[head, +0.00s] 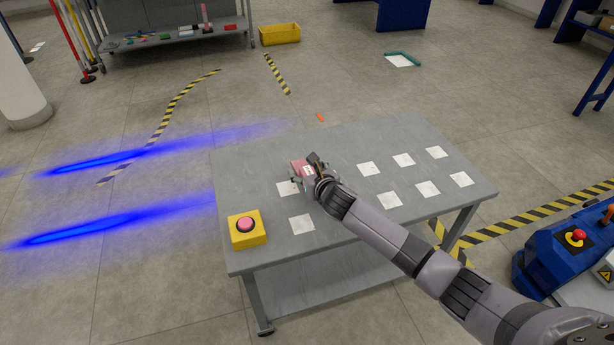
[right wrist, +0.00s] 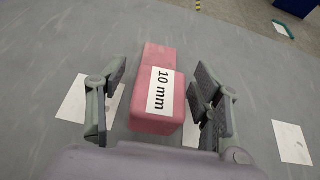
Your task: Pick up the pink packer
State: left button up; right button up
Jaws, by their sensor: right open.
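The pink packer (head: 301,169) lies on the grey table (head: 240,170), near its left part. In the right wrist view the packer (right wrist: 158,95) is a pink stepped block with a white label reading "10 mm". My right gripper (head: 306,177) is over the packer. In the right wrist view its fingers (right wrist: 160,100) are open, one on each side of the packer, with a gap on both sides. The lower end of the packer is between the fingers; its far end reaches beyond them. My left gripper is not in view.
White paper squares (head: 401,160) lie in rows on the table. A yellow box with a pink-red button (head: 247,229) stands at the table's front left corner. A blue machine with a red button (head: 573,250) stands at the right. A grey cart (head: 180,35) and yellow bin (head: 280,34) are behind.

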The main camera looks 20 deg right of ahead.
jog(key=c, duration=1.2)
jog(key=shift+c, duration=0.6)
jog(key=shift+r, duration=0.2)
